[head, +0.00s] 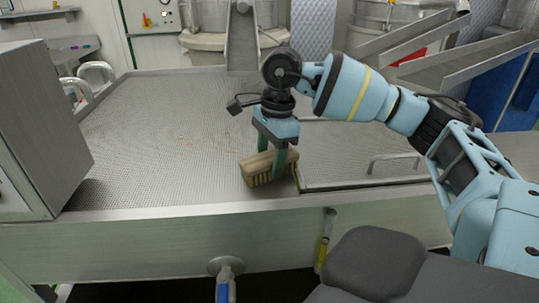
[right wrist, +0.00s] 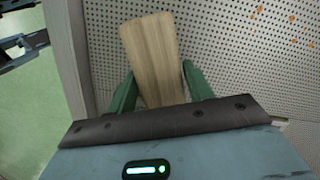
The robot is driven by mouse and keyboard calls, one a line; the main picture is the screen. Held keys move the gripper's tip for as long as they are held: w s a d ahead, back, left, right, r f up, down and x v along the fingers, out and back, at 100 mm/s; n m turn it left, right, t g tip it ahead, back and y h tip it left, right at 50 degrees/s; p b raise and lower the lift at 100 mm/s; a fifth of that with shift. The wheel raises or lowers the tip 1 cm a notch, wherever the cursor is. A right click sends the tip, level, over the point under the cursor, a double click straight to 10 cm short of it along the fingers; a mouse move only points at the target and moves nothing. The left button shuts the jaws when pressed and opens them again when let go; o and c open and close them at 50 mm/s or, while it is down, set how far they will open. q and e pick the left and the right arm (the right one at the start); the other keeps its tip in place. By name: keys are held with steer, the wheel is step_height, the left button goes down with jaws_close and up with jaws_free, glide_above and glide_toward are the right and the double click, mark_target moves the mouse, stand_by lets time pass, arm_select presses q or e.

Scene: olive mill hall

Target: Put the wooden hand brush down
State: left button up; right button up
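The wooden hand brush (head: 256,166) has a pale wooden back and light bristles facing down. It is at the front part of the perforated metal table (head: 150,150), left of the raised panel's edge. My right gripper (head: 273,163) points down at it, with one green finger on each side. In the right wrist view the brush's wooden back (right wrist: 150,55) lies between the two fingers (right wrist: 160,88), which appear closed against its sides. I cannot tell whether the bristles touch the table.
A grey metal box (head: 40,130) stands at the table's left end. A flat panel with a handle (head: 394,158) lies on the right. A metal chute (head: 241,40) meets the back edge. The perforated surface left of the brush is clear except for small orange-brown specks (head: 200,140).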

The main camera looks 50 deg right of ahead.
steer(key=o, duration=0.3)
arm_select(q)
steer(key=shift+r, duration=0.1)
arm_select(e)
steer(key=shift+r, duration=0.15)
steer(key=shift+r, duration=0.35)
arm_select(q)
steer(key=shift+w+r+p, duration=0.3)
steer(key=shift+r+p, duration=0.45)
steer(key=shift+p, duration=0.05)
arm_select(e)
step_height(320, 180, up, 12)
steer(key=d, duration=0.1)
steer(key=shift+s+d, duration=0.25)
arm_select(q)
steer(key=shift+w+r, duration=0.1)
arm_select(e)
steer(key=shift+s+f, duration=0.1)
